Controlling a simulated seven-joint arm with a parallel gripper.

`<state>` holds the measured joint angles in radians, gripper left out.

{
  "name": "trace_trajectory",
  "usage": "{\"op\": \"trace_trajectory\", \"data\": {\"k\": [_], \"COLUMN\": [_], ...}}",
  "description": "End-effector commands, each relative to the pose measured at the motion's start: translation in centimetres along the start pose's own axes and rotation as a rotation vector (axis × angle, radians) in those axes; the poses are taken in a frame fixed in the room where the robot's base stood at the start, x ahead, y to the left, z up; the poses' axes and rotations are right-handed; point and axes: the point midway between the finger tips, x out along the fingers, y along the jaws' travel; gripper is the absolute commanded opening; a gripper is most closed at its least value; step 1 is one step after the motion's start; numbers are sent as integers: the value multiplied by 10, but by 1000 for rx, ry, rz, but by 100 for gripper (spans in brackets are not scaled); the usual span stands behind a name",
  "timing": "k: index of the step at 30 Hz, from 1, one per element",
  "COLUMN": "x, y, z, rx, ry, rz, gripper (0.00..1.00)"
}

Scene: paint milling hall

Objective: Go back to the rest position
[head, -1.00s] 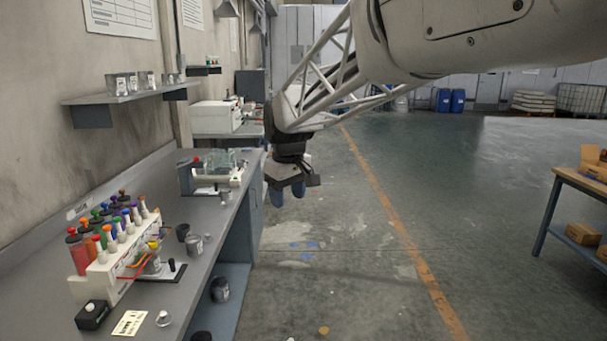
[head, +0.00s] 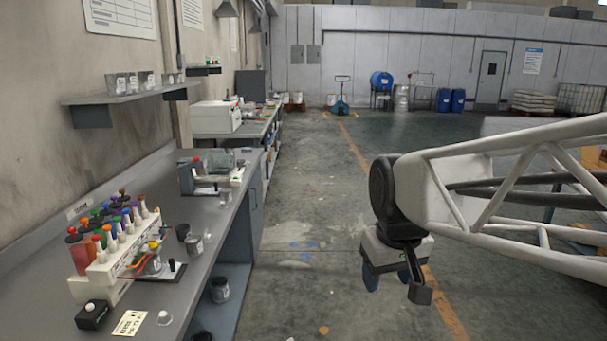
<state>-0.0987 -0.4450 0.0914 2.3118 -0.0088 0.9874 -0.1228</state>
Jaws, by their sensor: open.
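My gripper (head: 386,277) hangs over the open floor right of the workbench, at the end of my arm, which reaches in from the right edge. Its two blue fingers point down and stand apart, with nothing seen between them. It touches nothing that I can see. The workbench (head: 160,222) runs along the left wall, well clear of the gripper.
On the bench are a rack of colored-capped bottles (head: 110,262), a grey cup (head: 195,245) and a bench device (head: 212,178). A wall shelf (head: 130,97) holds several cans. The concrete floor (head: 310,200) between bench and arm is free.

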Motion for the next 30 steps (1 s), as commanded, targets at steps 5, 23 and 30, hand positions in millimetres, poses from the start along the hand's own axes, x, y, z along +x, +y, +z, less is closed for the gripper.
{"op": "trace_trajectory", "data": {"k": [5,23,30], "x": [10,35,35], "y": [9,15,15], "z": [52,133,133], "rx": [93,244,244], "ry": [14,34,34], "rz": [11,26,26], "gripper": [57,57,57]}}
